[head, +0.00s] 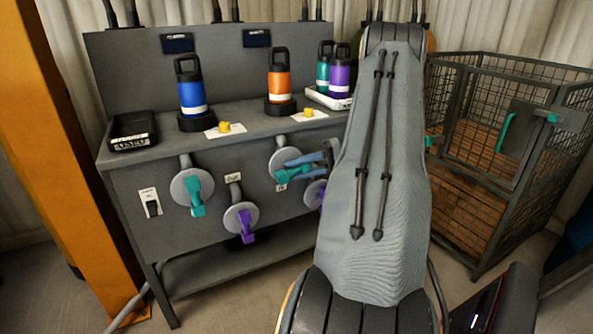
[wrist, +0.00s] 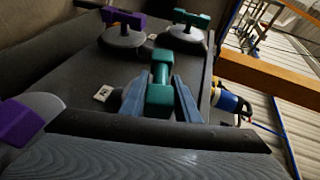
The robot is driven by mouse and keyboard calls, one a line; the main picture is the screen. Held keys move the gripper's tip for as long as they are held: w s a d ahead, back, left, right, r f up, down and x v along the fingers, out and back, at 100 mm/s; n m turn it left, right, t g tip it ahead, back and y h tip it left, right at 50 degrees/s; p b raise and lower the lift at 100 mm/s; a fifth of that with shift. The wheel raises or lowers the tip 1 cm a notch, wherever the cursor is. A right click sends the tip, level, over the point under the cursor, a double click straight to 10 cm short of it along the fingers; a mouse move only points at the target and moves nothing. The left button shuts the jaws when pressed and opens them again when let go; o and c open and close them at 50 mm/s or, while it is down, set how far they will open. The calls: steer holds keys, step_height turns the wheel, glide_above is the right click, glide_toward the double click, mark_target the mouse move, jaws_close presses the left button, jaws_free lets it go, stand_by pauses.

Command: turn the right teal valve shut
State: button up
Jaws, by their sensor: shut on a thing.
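The right teal valve has a grey round base (head: 285,158) on the front panel of the grey dip-tank bench. Its teal handle (head: 291,174) lies roughly sideways in the head view, with my gripper (head: 308,164) at its right end. In the wrist view the teal handle (wrist: 160,97) stands between the two blue fingers of my gripper (wrist: 160,108), which is shut on it. My arm hides part of the bench to the right of this valve.
The left teal valve (head: 194,193) and a purple valve (head: 245,221) have handles pointing down. Another purple valve (head: 314,193) is partly hidden behind my arm. Blue (head: 192,96) and orange (head: 279,85) bottles stand on the bench. A wire cage (head: 470,200) stands at right.

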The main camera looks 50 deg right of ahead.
steer(key=shift+f+m+t+y+b, duration=0.15)
steer(key=shift+m+t+y+b, duration=0.15)
steer(key=shift+y, duration=0.25)
steer(key=shift+f+m+t+y+b, duration=0.1)
steer(key=shift+f+m+t+y, duration=0.1)
steer(key=shift+t+y, duration=0.3)
steer(key=shift+a+y, duration=0.1)
steer(key=shift+y, duration=0.15)
steer(key=o, duration=0.8)
steer(key=shift+c, duration=0.2)
steer(key=shift+r, duration=0.1)
steer(key=v, duration=0.7)
steer(key=shift+s+d, duration=0.3)
